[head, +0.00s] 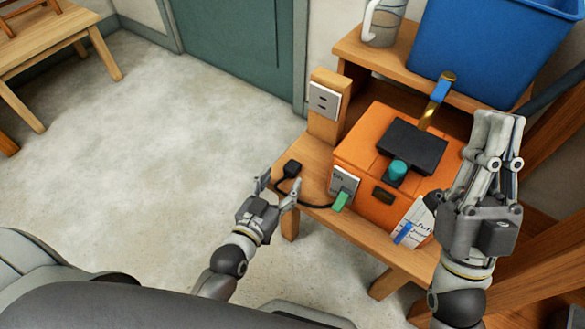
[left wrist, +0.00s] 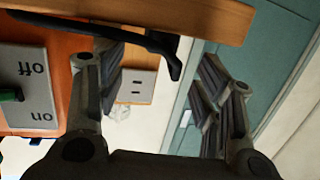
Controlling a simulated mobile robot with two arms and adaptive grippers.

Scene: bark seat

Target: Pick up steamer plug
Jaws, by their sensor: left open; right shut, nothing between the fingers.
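The black steamer plug (head: 292,168) is at the left end of the wooden bench, with a black cord running right to the orange steamer box (head: 363,140). My left gripper (head: 279,187) is open just in front of the plug, which lies beyond its fingertips. In the left wrist view the plug (left wrist: 174,62) and cord show between the spread fingers (left wrist: 165,90); I cannot tell whether they touch it. My right gripper (head: 497,125) is shut and empty, raised over the right side of the box.
A wooden post with a white outlet (head: 324,99) stands behind the plug; the outlet also shows in the wrist view (left wrist: 138,87). An on/off plate (head: 344,180) with a green lever (head: 341,202) is on the box. A blue bin (head: 480,50) and mug (head: 382,22) stand behind.

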